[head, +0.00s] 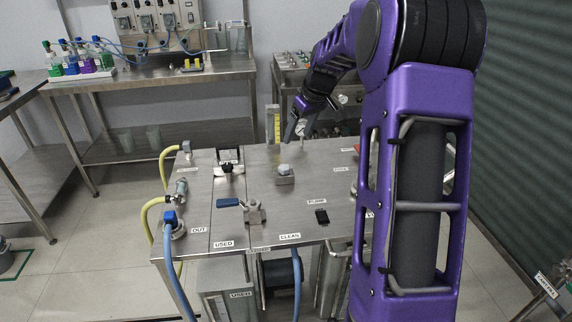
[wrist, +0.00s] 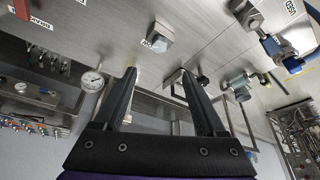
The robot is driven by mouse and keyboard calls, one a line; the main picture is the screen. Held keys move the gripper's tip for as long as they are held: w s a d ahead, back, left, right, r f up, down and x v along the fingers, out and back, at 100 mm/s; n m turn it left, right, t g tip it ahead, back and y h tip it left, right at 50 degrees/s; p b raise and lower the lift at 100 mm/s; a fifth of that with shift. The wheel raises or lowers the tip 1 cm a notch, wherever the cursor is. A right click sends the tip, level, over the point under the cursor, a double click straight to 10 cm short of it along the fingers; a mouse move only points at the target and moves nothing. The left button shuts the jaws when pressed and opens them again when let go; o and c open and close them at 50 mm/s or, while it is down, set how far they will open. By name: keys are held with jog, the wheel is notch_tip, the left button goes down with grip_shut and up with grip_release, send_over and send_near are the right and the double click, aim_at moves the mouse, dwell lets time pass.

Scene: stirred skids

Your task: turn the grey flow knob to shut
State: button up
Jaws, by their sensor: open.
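The grey flow knob (head: 284,169) sits on a square grey base (head: 285,179) near the middle of the steel skid top in the head view. In the wrist view the knob (wrist: 160,33) shows at top centre, beyond my fingertips, with a small label beside it. My gripper (head: 297,128) is behind the knob in the head view, over the back edge of the skid, apart from it. In the wrist view my gripper (wrist: 158,75) has its two dark fingers spread with nothing between them. The knob's exact setting is too small to read.
A blue-handled valve (head: 255,212), a black knob (head: 226,169) and a black pump switch (head: 321,215) stand on the skid top around the flow knob. A round gauge (wrist: 92,80) is near my left finger in the wrist view. Bare steel surrounds the knob.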

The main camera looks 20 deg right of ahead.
aim_at(284, 166)
jog(key=b+x, duration=0.1)
jog(key=x, duration=1.4)
jog(key=shift+w+f, duration=0.1)
jog(key=shift+f, duration=0.05)
grip_shut()
